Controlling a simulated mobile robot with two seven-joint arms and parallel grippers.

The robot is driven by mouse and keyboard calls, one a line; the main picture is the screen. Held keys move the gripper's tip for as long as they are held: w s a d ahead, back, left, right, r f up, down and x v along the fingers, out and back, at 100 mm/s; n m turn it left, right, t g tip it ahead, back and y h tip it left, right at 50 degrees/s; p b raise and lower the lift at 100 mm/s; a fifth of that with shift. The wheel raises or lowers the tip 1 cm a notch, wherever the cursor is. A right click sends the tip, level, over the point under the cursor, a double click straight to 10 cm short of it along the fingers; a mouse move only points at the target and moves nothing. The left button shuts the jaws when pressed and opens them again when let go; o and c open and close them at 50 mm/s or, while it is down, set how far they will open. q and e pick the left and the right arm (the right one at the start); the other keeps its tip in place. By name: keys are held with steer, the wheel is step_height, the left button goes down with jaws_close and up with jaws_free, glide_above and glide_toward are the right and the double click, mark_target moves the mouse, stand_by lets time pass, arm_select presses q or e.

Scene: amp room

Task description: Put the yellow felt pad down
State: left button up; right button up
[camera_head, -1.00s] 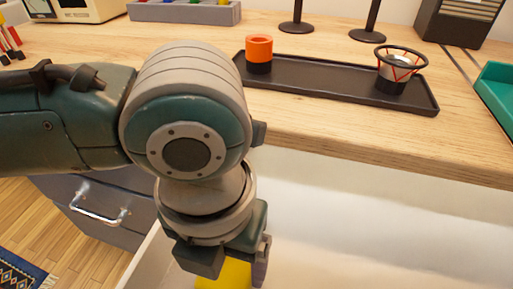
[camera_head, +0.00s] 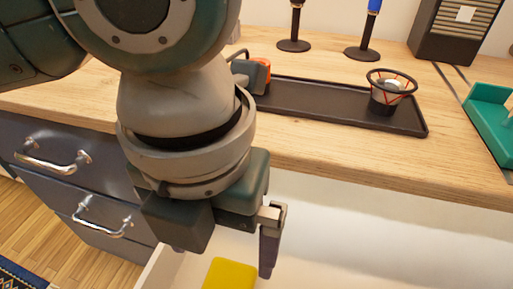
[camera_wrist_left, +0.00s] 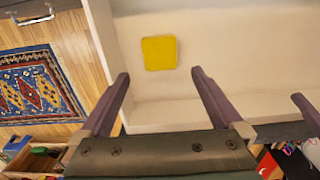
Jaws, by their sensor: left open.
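The yellow felt pad (camera_head: 230,274) lies on the pale floor of the open drawer, cut off by the lower edge of the head view. In the left wrist view the whole pad (camera_wrist_left: 159,52) shows as a flat yellow square, apart from the drawer walls. My left gripper (camera_head: 222,262) is open, with its fingers above and to either side of the pad and not touching it. Its two spread fingers (camera_wrist_left: 160,73) show in the left wrist view with nothing between them. A further purple finger, likely my right gripper's (camera_wrist_left: 305,110), shows only in part at the right.
The drawer floor (camera_head: 350,235) right of the pad is clear. Above it, the wooden counter (camera_head: 330,155) bears a black tray (camera_head: 320,103) with an orange item (camera_head: 262,73) and a ringed cup (camera_head: 388,92). A teal holder (camera_head: 490,120) stands at the right.

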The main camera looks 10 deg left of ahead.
arm_select(q)
steer(key=s+d+r+n+t+h, duration=0.1)
steer(key=d+n+h, duration=0.15)
steer(key=n, duration=0.35)
steer(key=s+d+r+n+h, duration=0.2)
steer(key=d+n, duration=0.2)
steer(key=n, duration=0.1)
steer(key=s+a+f+n+t+y, duration=0.1)
steer(key=s+a+f+n+y, duration=0.1)
steer(key=a+n, duration=0.6)
steer(key=s+a+f+n+t+y, duration=0.1)
steer(key=s+a+f+n+y, duration=0.1)
steer(key=a+n, duration=0.7)
steer(key=s+n, duration=0.1)
steer(key=n, duration=0.5)
steer(key=shift+n+t, duration=0.3)
steer(key=shift+s+f, duration=0.1)
